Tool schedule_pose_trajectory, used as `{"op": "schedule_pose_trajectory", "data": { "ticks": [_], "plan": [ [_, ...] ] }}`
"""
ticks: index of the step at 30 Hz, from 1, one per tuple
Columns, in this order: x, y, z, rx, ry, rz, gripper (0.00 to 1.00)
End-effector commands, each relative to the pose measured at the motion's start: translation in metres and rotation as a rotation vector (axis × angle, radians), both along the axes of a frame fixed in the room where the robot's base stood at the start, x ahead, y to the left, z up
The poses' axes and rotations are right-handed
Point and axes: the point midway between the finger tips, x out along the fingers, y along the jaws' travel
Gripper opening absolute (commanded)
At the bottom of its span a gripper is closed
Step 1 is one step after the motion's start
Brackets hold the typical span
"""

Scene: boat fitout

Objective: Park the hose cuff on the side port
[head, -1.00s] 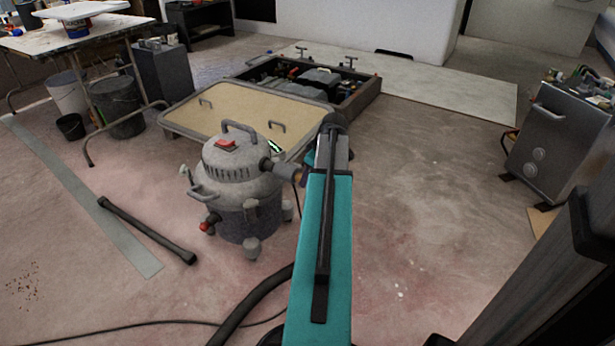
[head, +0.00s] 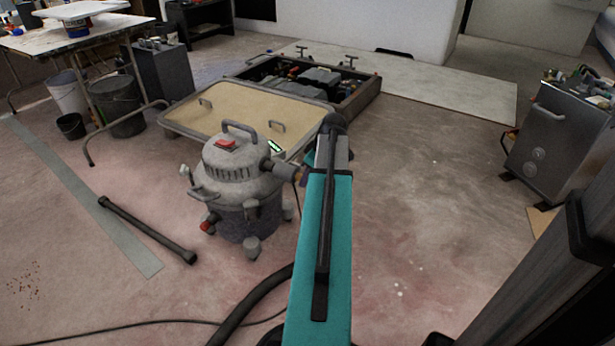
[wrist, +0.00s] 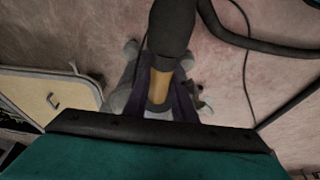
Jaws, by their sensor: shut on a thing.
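The vacuum (head: 232,180) is a grey canister with a red switch on top, standing on the floor left of my arm. A grey stub with a dark collar (head: 268,165) sticks out of its right side toward my gripper (head: 301,178), which is mostly hidden behind the teal arm. In the wrist view, my gripper's dark purple fingers (wrist: 158,95) are shut on the hose cuff, a dark cylinder (wrist: 172,25) with a tan band (wrist: 160,82). I cannot tell whether the cuff touches the stub. Grey vacuum parts show beyond the fingers.
A black hose (head: 250,305) curves along the floor near my arm. A dark tube (head: 148,230) lies left of the vacuum. A beige hatch panel (head: 240,115) lies behind it, beside an open bay (head: 318,80). A metal cabinet (head: 562,140) stands right; floor between is clear.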

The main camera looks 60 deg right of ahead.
Motion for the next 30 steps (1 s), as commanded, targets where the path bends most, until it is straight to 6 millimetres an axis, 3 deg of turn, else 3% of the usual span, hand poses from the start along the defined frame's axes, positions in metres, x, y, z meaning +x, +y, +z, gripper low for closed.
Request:
{"op": "schedule_pose_trajectory", "data": {
  "ticks": [30],
  "plan": [
    [0.0082,0.0,0.0001,0.0,-0.001,0.001,0.0]
  ]
}}
